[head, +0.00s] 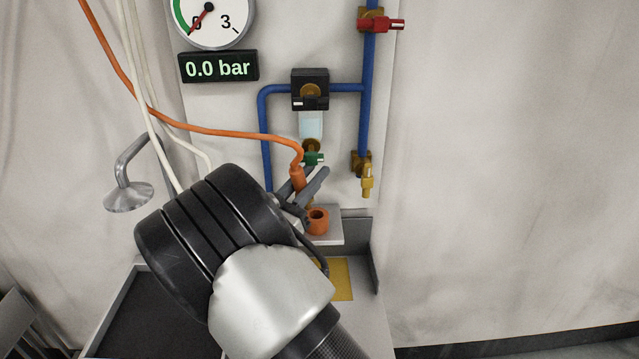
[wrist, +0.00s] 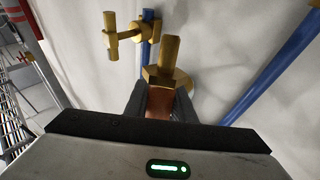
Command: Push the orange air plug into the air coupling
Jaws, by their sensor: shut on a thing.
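The orange air plug (head: 297,178) is upright at the end of an orange hose, between the fingers of my gripper (head: 311,184). My gripper is shut on it, above a small grey shelf. In the wrist view, a copper-orange piece of the plug (wrist: 160,103) shows between my fingers (wrist: 160,100). A brass hex with a round stub (wrist: 168,62) shows just beyond them; I cannot tell whether it belongs to the plug or the coupling. In the head view, a brass fitting with a green handle (head: 313,158) is close above the fingers. I cannot clearly identify the air coupling.
An orange cup-like holder (head: 318,221) stands on the grey shelf (head: 333,238). The gauge display (head: 218,67) reads 0.0 bar. The orange hose (head: 220,133) hangs across the left.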

